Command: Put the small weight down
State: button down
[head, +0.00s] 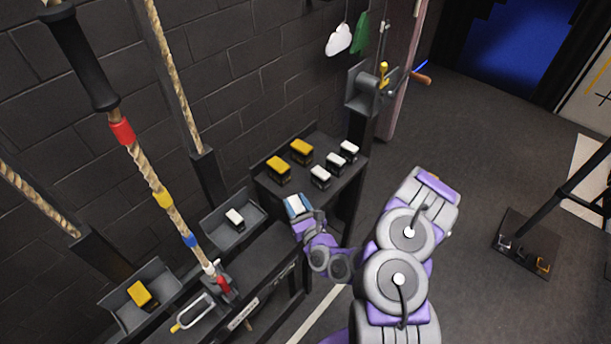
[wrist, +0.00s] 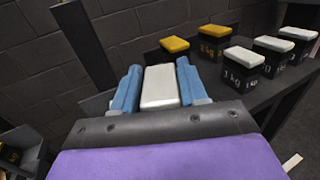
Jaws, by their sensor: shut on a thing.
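My gripper (head: 298,206) is shut on a small white-topped weight (wrist: 160,86), held between its two blue fingers in the wrist view. In the head view the gripper is at the near left corner of the black shelf (head: 338,190). On that shelf stand several other white-topped weights, one of them at the near side (head: 320,177), marked 1 kg in the wrist view (wrist: 243,69). Two yellow-topped weights (head: 278,169) stand behind them. Whether the held weight touches any surface cannot be told.
A tray (head: 255,232) to the left holds a white-topped weight (head: 234,218). A nearer tray (head: 170,285) holds a yellow-topped weight (head: 141,293). Ropes (head: 165,200) and dark posts rise at the left. A crank winch (head: 375,85) is beyond the shelf. Open floor lies at the right.

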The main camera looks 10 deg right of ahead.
aim_at(296, 195)
jog(key=x, duration=0.1)
jog(key=b+x, duration=0.1)
jog(key=x, duration=0.1)
jog(key=d+b+x, duration=0.1)
jog(key=x, duration=0.1)
jog(key=shift+w+d+f, duration=0.1)
jog(key=shift+w+f, duration=0.15)
jog(key=shift+w, duration=0.1)
jog(key=shift+w+d+f+b, duration=0.55)
jog(key=shift+w+f+b, duration=0.15)
jog(key=shift+w, duration=0.8)
jog(key=shift+w+d+f+b, duration=0.55)
jog(key=shift+w+f+b, duration=0.15)
jog(key=shift+w, duration=0.75)
jog(key=shift+w+d+f+b, duration=0.55)
jog(key=shift+w+f+b, duration=0.15)
jog(key=shift+w, duration=0.8)
jog(key=c, duration=0.6)
grip_release()
jog(key=shift+a+f, duration=0.1)
jog(key=shift+f, duration=0.05)
